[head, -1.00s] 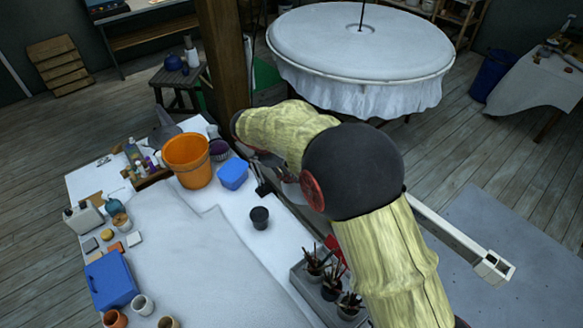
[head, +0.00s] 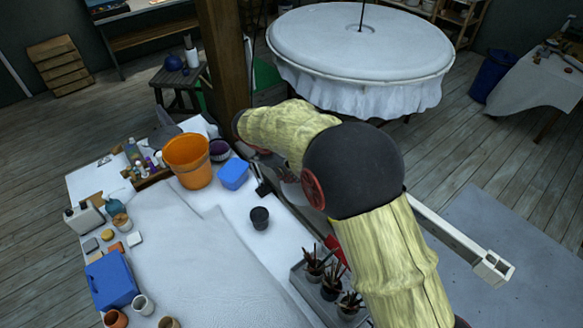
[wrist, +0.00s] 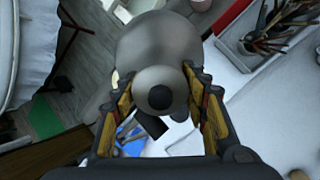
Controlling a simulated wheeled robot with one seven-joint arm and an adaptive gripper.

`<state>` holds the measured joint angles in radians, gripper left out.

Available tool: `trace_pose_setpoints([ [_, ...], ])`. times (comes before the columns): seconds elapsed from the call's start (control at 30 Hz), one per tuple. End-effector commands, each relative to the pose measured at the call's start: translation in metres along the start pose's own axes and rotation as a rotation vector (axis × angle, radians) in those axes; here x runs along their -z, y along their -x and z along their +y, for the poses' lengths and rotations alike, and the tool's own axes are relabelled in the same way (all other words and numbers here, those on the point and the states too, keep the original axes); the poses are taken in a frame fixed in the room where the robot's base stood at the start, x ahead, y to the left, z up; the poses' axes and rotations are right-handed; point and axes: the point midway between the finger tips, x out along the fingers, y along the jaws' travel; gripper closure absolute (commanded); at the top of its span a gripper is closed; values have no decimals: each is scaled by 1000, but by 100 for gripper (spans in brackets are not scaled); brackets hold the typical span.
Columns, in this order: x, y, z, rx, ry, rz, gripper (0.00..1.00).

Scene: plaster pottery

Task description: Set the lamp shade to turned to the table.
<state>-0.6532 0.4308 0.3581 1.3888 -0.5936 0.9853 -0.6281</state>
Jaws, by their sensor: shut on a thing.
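The grey, rounded lamp shade (wrist: 160,45) fills the upper middle of the wrist view, with a dark round knob at its near end. My gripper (wrist: 158,88) has its two fingers on either side of this end and is shut on it. In the head view, my arm covers most of the lamp and gripper. The white table (head: 205,260) lies below and to the left of my arm. Which way the shade's opening faces cannot be told.
An orange bucket (head: 187,160), a blue box (head: 234,174) and a dark cup (head: 260,217) stand near my arm. A tray (head: 305,285) of brush pots lies close below it. A wooden post (head: 222,60) rises behind. A round draped table (head: 360,45) stands farther back.

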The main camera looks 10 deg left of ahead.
Motion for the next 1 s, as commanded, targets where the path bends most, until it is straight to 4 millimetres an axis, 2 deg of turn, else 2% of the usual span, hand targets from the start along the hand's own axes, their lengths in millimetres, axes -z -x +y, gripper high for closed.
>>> trace_pose_setpoints([
  [0.6, 4, -7, -4, 292, 9, 288, 100],
  [1.0, 6, -8, -6, 319, 13, 321, 100],
])
